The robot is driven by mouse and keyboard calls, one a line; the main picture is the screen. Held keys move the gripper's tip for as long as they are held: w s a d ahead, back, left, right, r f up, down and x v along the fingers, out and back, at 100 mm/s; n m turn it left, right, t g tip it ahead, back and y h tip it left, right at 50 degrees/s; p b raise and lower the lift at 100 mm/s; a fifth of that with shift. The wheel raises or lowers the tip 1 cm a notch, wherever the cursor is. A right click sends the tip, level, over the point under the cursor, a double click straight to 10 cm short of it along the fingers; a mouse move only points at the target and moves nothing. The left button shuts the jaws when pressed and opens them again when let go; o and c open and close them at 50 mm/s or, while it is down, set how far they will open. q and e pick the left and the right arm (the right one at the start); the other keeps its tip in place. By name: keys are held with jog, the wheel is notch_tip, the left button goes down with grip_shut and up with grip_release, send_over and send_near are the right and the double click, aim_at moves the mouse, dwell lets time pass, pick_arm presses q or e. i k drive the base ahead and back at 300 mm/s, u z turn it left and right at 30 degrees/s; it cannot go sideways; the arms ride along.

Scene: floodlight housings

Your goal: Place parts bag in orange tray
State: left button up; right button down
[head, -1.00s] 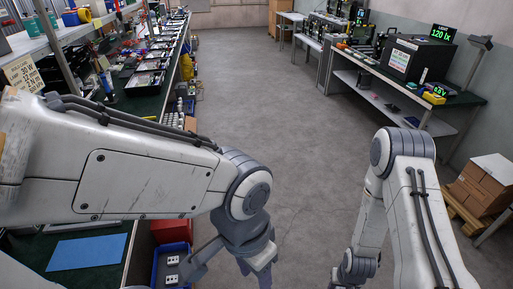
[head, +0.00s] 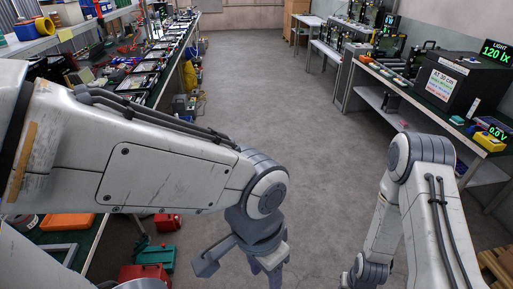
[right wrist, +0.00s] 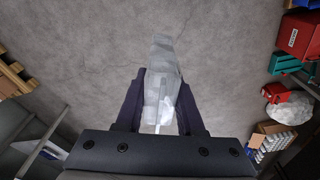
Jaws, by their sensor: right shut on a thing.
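In the right wrist view, my right gripper (right wrist: 158,108) is shut on a clear plastic parts bag (right wrist: 161,85), held above the grey floor. The bag looks translucent, and its contents are hard to make out. In the head view the right gripper and bag are out of sight below the frame; only the right arm shows. A flat orange tray (head: 67,222) lies on the green-topped left bench, partly visible below my left arm. My left gripper (head: 238,266) hangs over the aisle with its fingers apart and nothing visible between them.
The left bench (head: 97,243) runs along the aisle with housings and tools. A red box (head: 146,274), a green toolbox (head: 155,258) and another red box (head: 167,223) stand beside it. A black test box (head: 450,82) stands on the right bench. The middle floor is clear.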

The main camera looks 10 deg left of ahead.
aim_at(78, 219)
jog(key=i, duration=2.4)
jog(key=u, duration=3.8)
